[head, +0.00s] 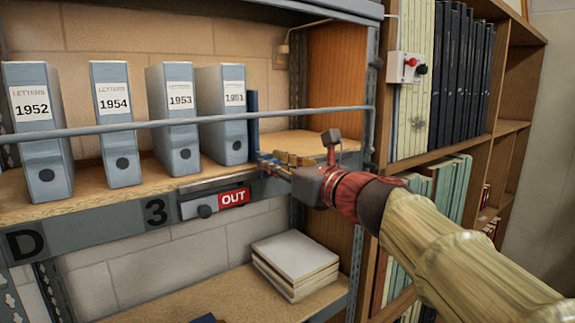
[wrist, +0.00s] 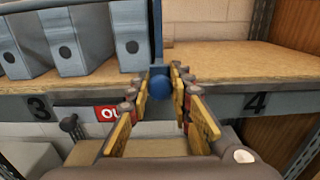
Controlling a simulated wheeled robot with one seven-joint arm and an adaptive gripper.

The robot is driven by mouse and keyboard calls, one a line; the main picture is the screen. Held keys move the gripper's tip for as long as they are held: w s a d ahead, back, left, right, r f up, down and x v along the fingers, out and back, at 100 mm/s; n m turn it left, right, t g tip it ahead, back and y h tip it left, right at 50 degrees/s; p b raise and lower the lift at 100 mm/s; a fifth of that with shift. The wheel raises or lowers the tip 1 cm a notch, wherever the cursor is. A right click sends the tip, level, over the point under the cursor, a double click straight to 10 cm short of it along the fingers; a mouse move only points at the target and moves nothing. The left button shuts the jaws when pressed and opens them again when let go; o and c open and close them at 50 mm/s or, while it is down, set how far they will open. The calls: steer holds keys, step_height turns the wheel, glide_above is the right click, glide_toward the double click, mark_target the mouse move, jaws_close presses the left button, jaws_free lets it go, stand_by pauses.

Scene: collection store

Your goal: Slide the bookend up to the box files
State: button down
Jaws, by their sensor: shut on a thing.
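Several blue-grey box files stand upright on the shelf: 1952 (head: 42,135), 1954 (head: 116,128), 1953 (head: 173,122) and, rightmost, one that seems to read 1951 (head: 221,120). The bookend (head: 253,122) is a dark blue upright plate close to the right side of the rightmost file. I cannot tell whether they touch. In the wrist view the bookend (wrist: 158,30) has a round blue knob (wrist: 160,88) at the shelf's front edge. My gripper (head: 264,163) is shut on this knob, with a yellow finger on each side in the wrist view (wrist: 161,76).
A horizontal rail (head: 120,127) crosses in front of the files. A label holder with a red OUT sign (head: 234,198) is on the shelf edge. The shelf right of the bookend is bare (wrist: 225,57). White books (head: 294,258) lie below. A bookcase (head: 515,90) stands at right.

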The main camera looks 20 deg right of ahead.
steer(key=shift+a, duration=0.15)
steer(key=c, duration=1.7)
jaws_free()
steer(key=shift+o, duration=0.3)
steer(key=shift+s, duration=0.1)
steer(key=v, duration=1.2)
